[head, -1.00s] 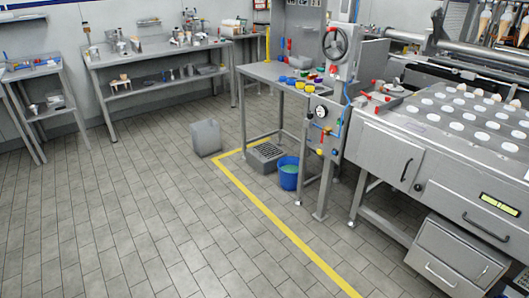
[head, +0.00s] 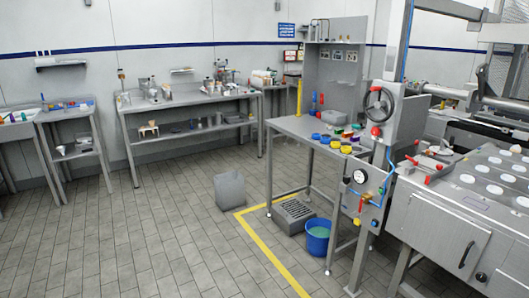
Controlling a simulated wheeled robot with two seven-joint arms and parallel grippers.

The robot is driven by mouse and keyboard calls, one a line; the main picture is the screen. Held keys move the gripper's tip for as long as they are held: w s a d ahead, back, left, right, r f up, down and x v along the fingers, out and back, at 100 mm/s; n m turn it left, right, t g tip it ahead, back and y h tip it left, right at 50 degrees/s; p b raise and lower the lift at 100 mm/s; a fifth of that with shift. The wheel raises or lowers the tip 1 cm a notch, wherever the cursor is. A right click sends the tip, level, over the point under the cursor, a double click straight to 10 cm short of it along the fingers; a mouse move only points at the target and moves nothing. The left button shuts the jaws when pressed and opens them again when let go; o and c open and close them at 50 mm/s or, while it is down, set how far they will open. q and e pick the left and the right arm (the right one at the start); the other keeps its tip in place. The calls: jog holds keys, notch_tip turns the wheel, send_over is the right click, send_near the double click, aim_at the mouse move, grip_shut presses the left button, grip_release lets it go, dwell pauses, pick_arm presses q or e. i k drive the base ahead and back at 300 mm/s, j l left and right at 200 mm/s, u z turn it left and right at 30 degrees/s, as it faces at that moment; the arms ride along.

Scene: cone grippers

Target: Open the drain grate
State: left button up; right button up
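The drain grate (head: 294,209) is a dark slotted top on a low grey box-shaped drain (head: 290,224) on the floor. It stands under the front part of a steel work table, inside the corner of the yellow floor line. The grate looks flat and closed on the box, though it is small in this view. A blue bucket (head: 317,243) with greenish liquid stands just right of the drain. Neither of my grippers shows in the head view.
A panel with gauge and valves (head: 361,190) stands to the right, beside a large machine (head: 440,232). The tiled floor (head: 130,235) at left is clear.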

aim_at(293, 209)
jog(key=i+j+u, duration=0.1)
jog(key=i, duration=2.3)
